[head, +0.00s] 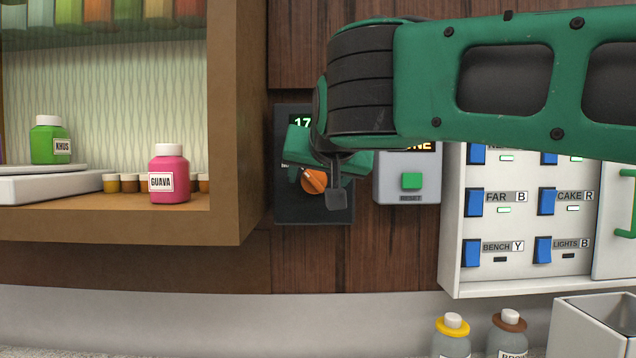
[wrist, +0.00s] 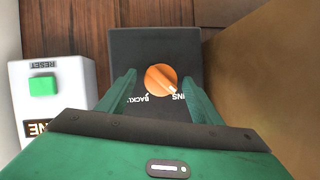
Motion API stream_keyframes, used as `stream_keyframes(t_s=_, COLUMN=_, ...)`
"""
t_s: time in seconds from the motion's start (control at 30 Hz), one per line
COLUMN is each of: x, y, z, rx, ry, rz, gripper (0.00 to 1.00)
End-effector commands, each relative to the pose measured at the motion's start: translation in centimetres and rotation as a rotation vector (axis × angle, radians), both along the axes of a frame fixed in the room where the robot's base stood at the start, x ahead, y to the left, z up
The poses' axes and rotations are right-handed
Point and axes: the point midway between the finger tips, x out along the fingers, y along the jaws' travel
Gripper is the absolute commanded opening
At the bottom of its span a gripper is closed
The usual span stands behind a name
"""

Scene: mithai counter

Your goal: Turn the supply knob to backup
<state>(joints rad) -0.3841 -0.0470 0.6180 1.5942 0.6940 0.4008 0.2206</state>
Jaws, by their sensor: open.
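The supply knob (head: 313,183) is a round orange dial on a dark wall panel (head: 287,209), partly covered by my gripper in the head view. In the wrist view the knob (wrist: 160,79) shows whole, with the picture upside down. Its pale pointer mark faces the label ending in "INS", not the partly hidden label starting "BACK". My gripper (head: 317,174) is open in front of the panel. In the wrist view its two green fingers (wrist: 160,86) stand on either side of the knob, with gaps visible between them and it.
A grey box with a green reset button (head: 411,181) is right of the panel. A white switch board (head: 513,222) with blue rockers is farther right. A wooden shelf cabinet (head: 226,130) juts out close on the left, holding a pink guava bottle (head: 170,176).

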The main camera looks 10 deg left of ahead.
Motion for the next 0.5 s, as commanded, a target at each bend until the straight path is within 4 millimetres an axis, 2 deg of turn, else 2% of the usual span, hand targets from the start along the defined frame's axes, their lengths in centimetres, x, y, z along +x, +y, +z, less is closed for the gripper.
stream_keyframes(t_s=0.27, x=0.16, y=0.04, z=-0.07, rx=0.000, ry=0.000, rz=0.000, gripper=0.59)
stream_keyframes(t_s=0.33, x=0.15, y=0.04, z=-0.07, rx=0.000, ry=0.000, rz=0.000, gripper=0.47)
stream_keyframes(t_s=0.43, x=0.15, y=0.04, z=-0.07, rx=0.000, ry=0.001, rz=0.000, gripper=0.23)
stream_keyframes(t_s=0.5, x=0.15, y=0.02, z=-0.09, rx=-0.001, ry=0.001, rz=-0.001, gripper=0.20)
